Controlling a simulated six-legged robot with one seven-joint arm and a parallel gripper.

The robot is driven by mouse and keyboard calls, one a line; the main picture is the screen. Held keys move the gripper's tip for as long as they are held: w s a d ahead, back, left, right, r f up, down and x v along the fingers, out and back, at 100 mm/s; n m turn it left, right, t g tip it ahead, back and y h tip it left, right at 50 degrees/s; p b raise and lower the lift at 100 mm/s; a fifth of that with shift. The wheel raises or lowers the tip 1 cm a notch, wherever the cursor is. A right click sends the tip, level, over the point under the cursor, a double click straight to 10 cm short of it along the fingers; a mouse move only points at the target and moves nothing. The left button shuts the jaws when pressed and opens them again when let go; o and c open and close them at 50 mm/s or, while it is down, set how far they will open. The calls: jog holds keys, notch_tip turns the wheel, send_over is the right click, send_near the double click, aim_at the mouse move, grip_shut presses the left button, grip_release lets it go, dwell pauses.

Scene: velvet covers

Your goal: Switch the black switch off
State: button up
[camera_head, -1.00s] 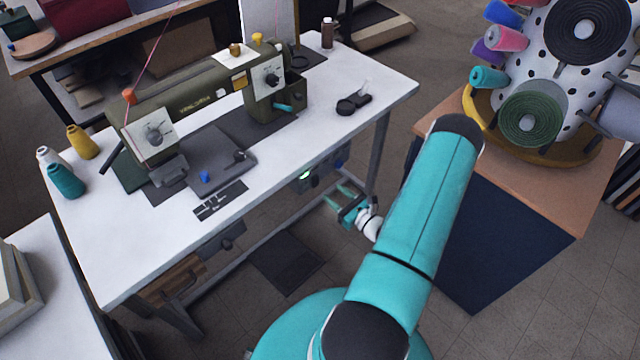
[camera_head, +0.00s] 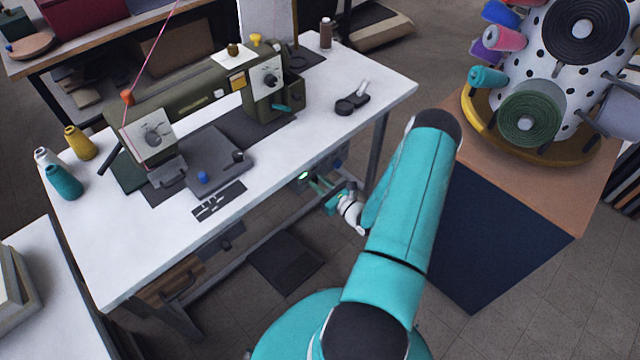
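A dark control box (camera_head: 325,168) hangs under the front edge of the white sewing table (camera_head: 240,207), with a small green light (camera_head: 304,176) glowing on its left part. The black switch cannot be made out clearly at this size; the box's lower front is partly covered by my gripper. My gripper (camera_head: 318,192) is just in front of and below the box, close to the green light. Its two teal fingers look apart, with nothing seen between them. Contact with the box cannot be told.
An olive sewing machine (camera_head: 195,92) stands on the table, with thread cones (camera_head: 66,181) at left and a black tool (camera_head: 350,103) at right. A foot pedal (camera_head: 285,263) lies below. A wooden stand (camera_head: 545,195) with a spool rack (camera_head: 568,80) is at right.

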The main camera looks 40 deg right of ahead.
jog(key=shift+s+f+t, duration=0.1)
jog(key=shift+f+t, duration=0.1)
jog(key=shift+t, duration=0.45)
jog(key=shift+s+f+t, duration=0.1)
jog(key=shift+f+t, duration=0.1)
jog(key=shift+t, duration=0.45)
jog(key=o, duration=1)
jog(key=v, duration=1.3)
jog(key=shift+s, duration=0.3)
